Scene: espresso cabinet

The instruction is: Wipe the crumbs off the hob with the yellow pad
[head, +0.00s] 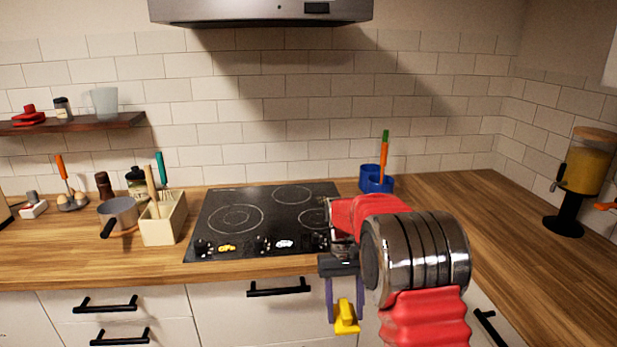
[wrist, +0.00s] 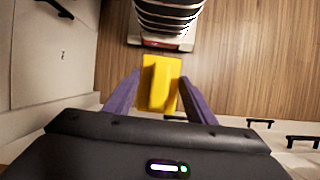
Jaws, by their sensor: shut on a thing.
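The black hob (head: 265,215) is set in the wooden counter under the hood. Near its front edge lie a small yellow patch (head: 227,247) and a small white patch (head: 284,243); I cannot tell whether these are crumbs. My gripper (head: 345,315) points down in front of the drawers, below the counter top and right of the hob's middle. It is shut on the yellow pad (head: 346,318), which hangs at the fingertips. In the wrist view the yellow pad (wrist: 160,82) sits between the two purple fingers. My arm hides the hob's front right corner.
A cream utensil holder (head: 164,219) and a saucepan (head: 118,213) stand left of the hob. A juice dispenser (head: 580,178) is far right. The drawer fronts (head: 250,312) are close to my gripper. The right counter is largely clear.

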